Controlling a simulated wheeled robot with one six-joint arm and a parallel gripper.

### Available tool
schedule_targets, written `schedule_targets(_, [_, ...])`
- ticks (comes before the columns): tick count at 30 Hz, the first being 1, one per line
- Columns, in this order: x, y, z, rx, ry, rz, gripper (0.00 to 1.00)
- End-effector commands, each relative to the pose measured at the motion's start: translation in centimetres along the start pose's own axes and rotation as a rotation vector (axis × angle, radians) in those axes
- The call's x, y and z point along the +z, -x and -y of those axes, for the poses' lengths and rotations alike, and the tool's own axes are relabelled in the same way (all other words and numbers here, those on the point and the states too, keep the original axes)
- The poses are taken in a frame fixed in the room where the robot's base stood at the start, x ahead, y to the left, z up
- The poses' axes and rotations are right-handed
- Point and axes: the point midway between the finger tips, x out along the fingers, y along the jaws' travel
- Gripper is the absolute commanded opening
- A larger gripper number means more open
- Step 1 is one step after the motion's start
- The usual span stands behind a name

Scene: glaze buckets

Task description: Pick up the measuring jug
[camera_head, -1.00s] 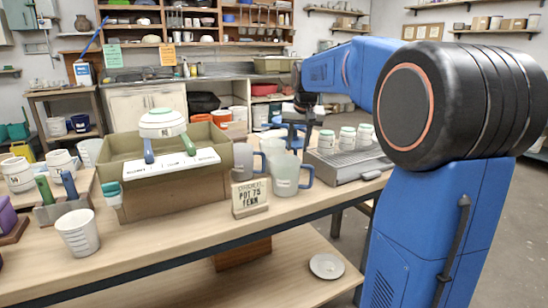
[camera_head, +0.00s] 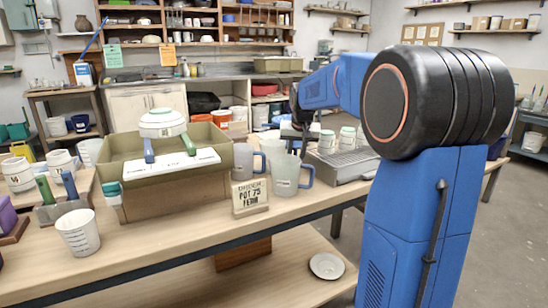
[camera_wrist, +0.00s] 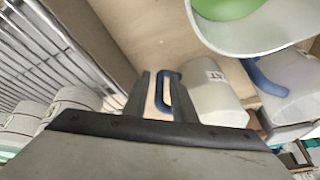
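A translucent whitish measuring jug (camera_head: 285,176) with a blue handle stands on the workbench, right of the sign in the head view. A similar greyer jug (camera_head: 243,161), also blue-handled, stands just left of and behind it. Contact cannot be told. The other jug (camera_wrist: 288,85) lies further right there.
A tub (camera_head: 160,190) with a sieve (camera_head: 162,124) on top stands left of the jugs. A lettered sign (camera_head: 250,198) stands in front. A rack (camera_head: 345,163) with several white cups is at the right; it fills the left of the wrist view (camera_wrist: 35,50).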

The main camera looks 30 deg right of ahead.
Motion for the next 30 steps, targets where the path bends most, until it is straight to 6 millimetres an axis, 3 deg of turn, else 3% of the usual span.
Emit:
schedule_targets(1, [0.00, 0.01, 0.00, 0.000, 0.000, 0.000, 0.11])
schedule_targets(3, [0.00, 0.02, 0.00, 0.000, 0.000, 0.000, 0.00])
schedule_targets(30, [-0.02, 0.07, 0.00, 0.000, 0.000, -0.001, 0.00])
